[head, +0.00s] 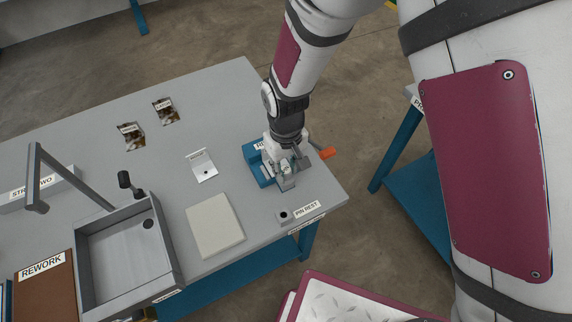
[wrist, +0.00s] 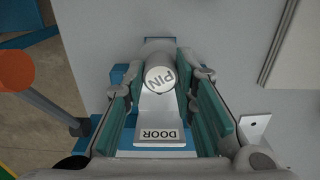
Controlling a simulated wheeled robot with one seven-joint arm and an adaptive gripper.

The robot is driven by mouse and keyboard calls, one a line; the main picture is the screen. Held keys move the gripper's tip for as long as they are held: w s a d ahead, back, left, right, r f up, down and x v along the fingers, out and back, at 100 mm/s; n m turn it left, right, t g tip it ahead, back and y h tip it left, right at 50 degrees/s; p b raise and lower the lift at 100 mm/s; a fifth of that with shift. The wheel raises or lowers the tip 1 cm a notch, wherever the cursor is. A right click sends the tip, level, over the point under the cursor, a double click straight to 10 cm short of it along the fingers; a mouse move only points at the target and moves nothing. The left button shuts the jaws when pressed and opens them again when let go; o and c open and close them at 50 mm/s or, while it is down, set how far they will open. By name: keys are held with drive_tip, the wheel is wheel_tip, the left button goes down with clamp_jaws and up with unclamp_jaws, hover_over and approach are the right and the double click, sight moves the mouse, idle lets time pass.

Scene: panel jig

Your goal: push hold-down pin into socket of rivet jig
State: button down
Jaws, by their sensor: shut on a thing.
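My gripper (head: 285,168) is over the blue rivet jig (head: 253,165) near the table's right end. In the wrist view, my gripper (wrist: 160,76) is shut on the hold-down pin (wrist: 160,80), its teal pads on either side. The pin's round, light end is marked PIN and faces the camera. A pale metal part with a DOOR label (wrist: 160,134) lies below it in the picture, over the blue jig (wrist: 118,75). The socket is hidden behind the pin and fingers, so I cannot tell whether the pin is in it.
An orange-ended handle (head: 328,153) sticks out right of the jig. The pin rest (head: 284,215) with a dark hole is at the front edge. A small metal bracket (head: 204,168), a pale pad (head: 214,225) and a grey tray (head: 124,255) are to the left.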

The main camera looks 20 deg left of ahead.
sight(286, 170)
drive_tip(key=shift+f, duration=0.45)
drive_tip(key=c, duration=1.2)
unclamp_jaws()
drive_tip(key=shift+c, duration=0.2)
drive_tip(key=shift+r, duration=0.1)
wheel_tip(286, 170, up, 12)
